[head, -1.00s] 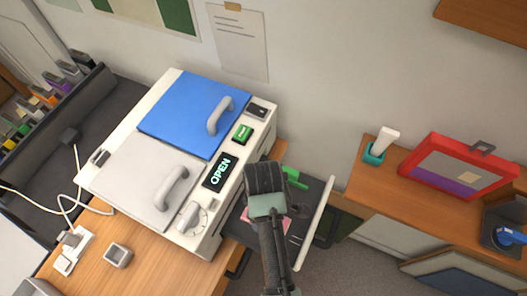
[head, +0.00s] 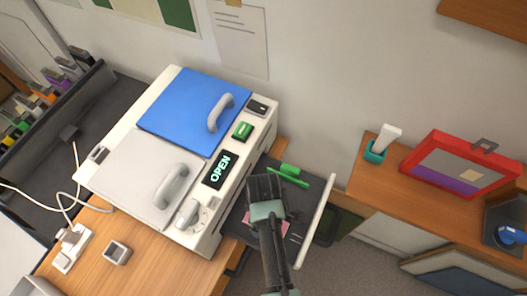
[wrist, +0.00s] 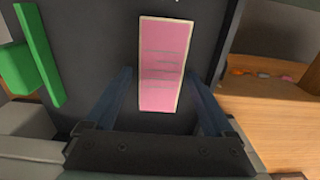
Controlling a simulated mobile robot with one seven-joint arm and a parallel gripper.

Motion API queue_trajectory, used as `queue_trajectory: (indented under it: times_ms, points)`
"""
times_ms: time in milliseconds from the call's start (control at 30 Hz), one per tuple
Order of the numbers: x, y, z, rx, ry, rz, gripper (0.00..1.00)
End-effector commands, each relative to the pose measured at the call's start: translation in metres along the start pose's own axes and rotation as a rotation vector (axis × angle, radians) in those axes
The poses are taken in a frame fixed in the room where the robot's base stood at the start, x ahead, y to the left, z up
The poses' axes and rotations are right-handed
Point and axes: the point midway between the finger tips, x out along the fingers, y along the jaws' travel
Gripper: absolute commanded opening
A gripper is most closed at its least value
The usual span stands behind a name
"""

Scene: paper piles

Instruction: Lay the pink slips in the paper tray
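The dark paper tray (head: 262,178) sticks out from the right side of the white machine. It has a pale rim along its right edge and a green guide (head: 288,178) at its back. A pink slip (wrist: 163,62) with faint lines and a pale border lies in the tray in the wrist view. It also shows in the head view, mostly hidden under my arm. My gripper (head: 265,190) is over the tray. In the wrist view its fingers (wrist: 160,75) are spread apart on both sides of the slip, with nothing seen clamped between them.
The white machine (head: 140,215) with blue and grey lids and an "OPEN" display stands left of the tray. A wooden shelf to the right holds a red case (head: 465,139) and a teal cup (head: 376,151). A small grey box (head: 117,253) sits on the desk.

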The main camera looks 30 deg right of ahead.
Motion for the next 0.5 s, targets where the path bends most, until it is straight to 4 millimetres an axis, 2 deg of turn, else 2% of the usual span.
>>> queue_trajectory:
  times_ms: [333, 500]
  points:
    - [-0.002, 0.0, 0.0, 0.0, 0.0, 0.001, 0.96]
    - [-0.021, 0.001, -0.001, 0.0, 0.002, 0.003, 0.96]
